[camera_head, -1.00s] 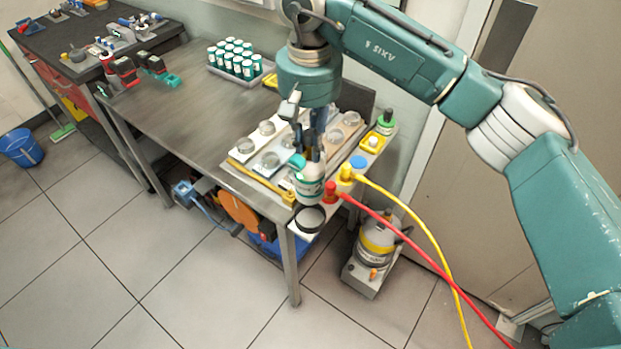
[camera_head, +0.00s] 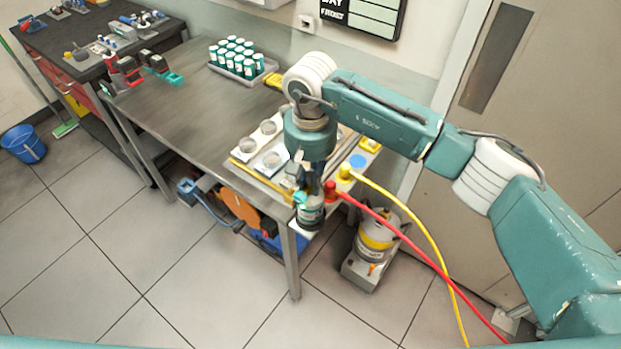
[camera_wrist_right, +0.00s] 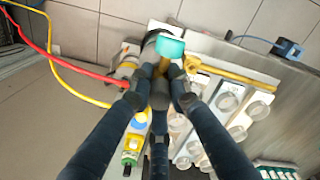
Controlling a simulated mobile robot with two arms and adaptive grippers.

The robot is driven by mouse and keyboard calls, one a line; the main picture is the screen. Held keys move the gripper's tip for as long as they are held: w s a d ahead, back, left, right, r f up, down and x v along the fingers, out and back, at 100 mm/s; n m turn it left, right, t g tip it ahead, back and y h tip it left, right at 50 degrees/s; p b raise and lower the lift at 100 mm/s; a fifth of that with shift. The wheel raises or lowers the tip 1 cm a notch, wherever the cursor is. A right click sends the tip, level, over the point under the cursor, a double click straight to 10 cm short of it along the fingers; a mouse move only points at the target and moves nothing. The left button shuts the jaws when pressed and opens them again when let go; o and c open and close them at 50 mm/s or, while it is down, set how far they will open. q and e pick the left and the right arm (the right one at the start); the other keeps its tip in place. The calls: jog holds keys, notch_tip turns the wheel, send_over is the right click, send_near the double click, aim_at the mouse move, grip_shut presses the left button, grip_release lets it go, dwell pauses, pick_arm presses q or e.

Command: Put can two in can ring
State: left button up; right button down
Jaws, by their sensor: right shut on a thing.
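My right gripper (camera_head: 309,186) is shut on a white can with a teal top (camera_head: 311,212) at the front corner of the table. The can hangs about upright below the fingers. In the right wrist view the fingers (camera_wrist_right: 160,92) close near the can's teal part (camera_wrist_right: 170,46). The black can ring (camera_wrist_right: 152,38) shows partly behind the can there. My left gripper is not in view.
A red hose plug (camera_head: 330,190) and a yellow one (camera_head: 344,172) stand close beside the can, with hoses running right. Round dishes in pale trays (camera_head: 272,160) lie behind. A rack of several cans (camera_head: 236,58) stands farther back. The table's middle is bare.

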jog(key=shift+f, duration=0.1)
jog(key=c, duration=1.6)
grip_release()
jog(key=shift+c, duration=0.2)
notch_tip(320, 180, up, 11)
jog(key=b, duration=0.4)
jog(key=shift+r, duration=0.7)
